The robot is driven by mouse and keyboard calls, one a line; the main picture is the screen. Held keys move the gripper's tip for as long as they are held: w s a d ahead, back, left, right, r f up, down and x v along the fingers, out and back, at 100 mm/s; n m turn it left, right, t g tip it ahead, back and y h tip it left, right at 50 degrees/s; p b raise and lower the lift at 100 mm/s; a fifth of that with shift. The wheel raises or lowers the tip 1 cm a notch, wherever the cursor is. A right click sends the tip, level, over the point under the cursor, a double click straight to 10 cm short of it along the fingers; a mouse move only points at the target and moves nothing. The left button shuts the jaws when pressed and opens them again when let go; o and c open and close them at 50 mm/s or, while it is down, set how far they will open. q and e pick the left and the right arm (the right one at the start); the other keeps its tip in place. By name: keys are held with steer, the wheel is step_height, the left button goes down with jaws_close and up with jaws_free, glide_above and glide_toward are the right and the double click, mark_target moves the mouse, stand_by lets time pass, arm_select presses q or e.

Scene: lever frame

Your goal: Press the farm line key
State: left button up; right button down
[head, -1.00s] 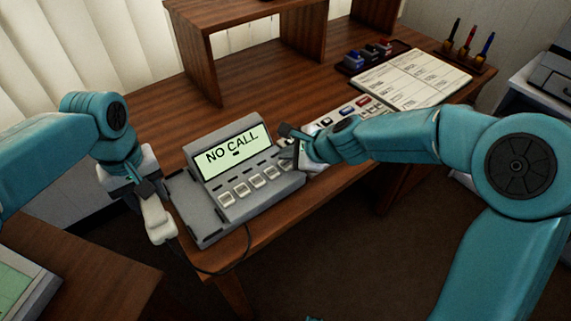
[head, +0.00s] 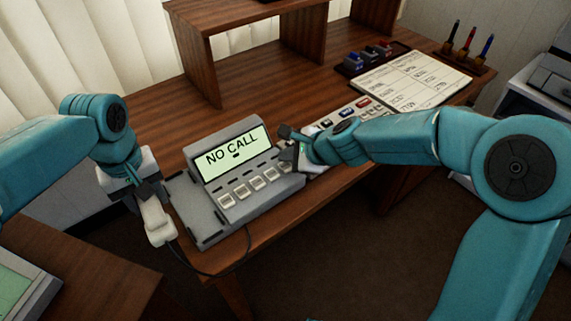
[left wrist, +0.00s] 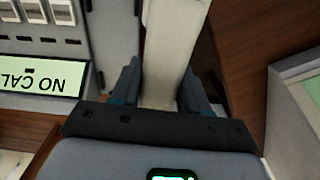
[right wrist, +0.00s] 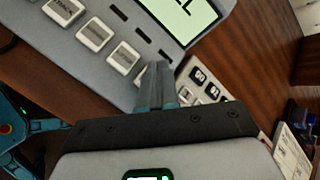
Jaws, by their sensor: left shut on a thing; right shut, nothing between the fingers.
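A grey desk phone console (head: 187,208) stands on the wooden desk. Its display (head: 222,157) reads NO CALL. A row of white line keys (head: 256,182) runs below the display; in the right wrist view the keys (right wrist: 95,34) carry small labels, too blurred to tell which is farm. My left gripper (head: 150,196) is shut on the white handset (head: 158,224), held beside the console's left side; the handset also shows in the left wrist view (left wrist: 172,45). My right gripper (head: 287,150) is shut and empty at the row's right end. Contact with a key cannot be told.
A keypad strip with coloured keys (head: 361,102) lies right of the console, partly behind my right arm. A printed sheet (head: 425,80), a dark tray (head: 352,68) and a pen holder (head: 478,62) stand further right. A wooden shelf (head: 202,62) stands behind. A cord hangs in front.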

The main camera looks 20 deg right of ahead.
mark_target(288, 168)
stand_by(0.7)
arm_select(q)
steer(key=shift+f+b, duration=0.4)
steer(key=shift+b, duration=0.05)
arm_select(e)
steer(key=shift+f, duration=0.45)
arm_select(q)
steer(key=shift+f+b, duration=0.35)
steer(key=shift+b, duration=0.05)
arm_select(e)
steer(key=shift+f, duration=0.35)
arm_select(q)
steer(key=shift+r, duration=0.1)
arm_select(e)
steer(key=shift+r, duration=0.1)
arm_select(q)
steer(key=shift+r+p, duration=0.75)
steer(key=shift+p, duration=0.1)
arm_select(e)
steer(key=shift+r, duration=0.75)
